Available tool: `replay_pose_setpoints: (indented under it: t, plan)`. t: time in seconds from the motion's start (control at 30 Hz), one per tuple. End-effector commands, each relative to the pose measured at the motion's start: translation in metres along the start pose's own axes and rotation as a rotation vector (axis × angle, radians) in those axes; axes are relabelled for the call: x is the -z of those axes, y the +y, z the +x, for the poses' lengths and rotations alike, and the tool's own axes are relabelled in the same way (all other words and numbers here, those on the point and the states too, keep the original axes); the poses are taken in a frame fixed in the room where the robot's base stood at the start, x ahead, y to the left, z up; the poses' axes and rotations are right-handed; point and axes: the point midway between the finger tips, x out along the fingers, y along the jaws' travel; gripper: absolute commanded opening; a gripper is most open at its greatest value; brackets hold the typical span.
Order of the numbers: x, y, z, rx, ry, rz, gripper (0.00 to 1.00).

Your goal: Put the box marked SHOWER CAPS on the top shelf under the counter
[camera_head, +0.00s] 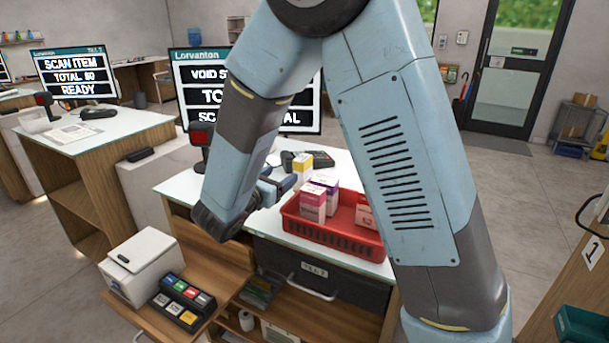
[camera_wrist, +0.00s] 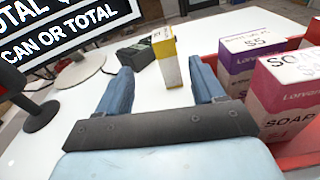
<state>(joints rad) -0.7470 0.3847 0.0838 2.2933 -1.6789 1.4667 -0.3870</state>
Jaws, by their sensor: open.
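No label reading SHOWER CAPS is legible. A small yellow and white box (camera_head: 303,160) stands upright on the white counter beside the red basket; it also shows in the wrist view (camera_wrist: 167,62), its marking unreadable. My gripper (camera_head: 281,187) is open and empty, low over the counter. In the wrist view its fingers (camera_wrist: 163,82) point toward the yellow and white box, which stands beyond the tips, between them. Under the counter, open wooden shelving (camera_head: 318,318) shows below the dark till drawer; its inside is partly hidden.
The red basket (camera_head: 333,239) holds a purple box (camera_wrist: 250,55), a pink SOAP box (camera_wrist: 286,95) and another pink box. A card terminal (camera_head: 308,161) and screen (camera_head: 190,80) stand behind. A white printer (camera_head: 143,262) and keypad (camera_head: 183,299) sit on a lower ledge.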

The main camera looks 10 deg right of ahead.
Motion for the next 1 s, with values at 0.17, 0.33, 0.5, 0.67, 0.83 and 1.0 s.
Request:
replay_pose_setpoints:
  t: [0.17, 0.33, 0.5, 0.67, 0.83, 1.0]
  plan:
    - [0.009, -0.004, 0.003, -0.014, -0.067, -0.073, 0.68]
    - [0.009, -0.004, 0.019, -0.016, -0.078, -0.082, 0.68]
    - [0.007, -0.003, 0.048, -0.016, -0.077, -0.081, 0.68]
    - [0.005, -0.002, 0.072, -0.018, -0.077, -0.081, 0.68]
    - [0.004, -0.001, 0.084, -0.02, -0.076, -0.08, 0.68]
    - [0.004, -0.001, 0.091, -0.02, -0.076, -0.081, 0.68]
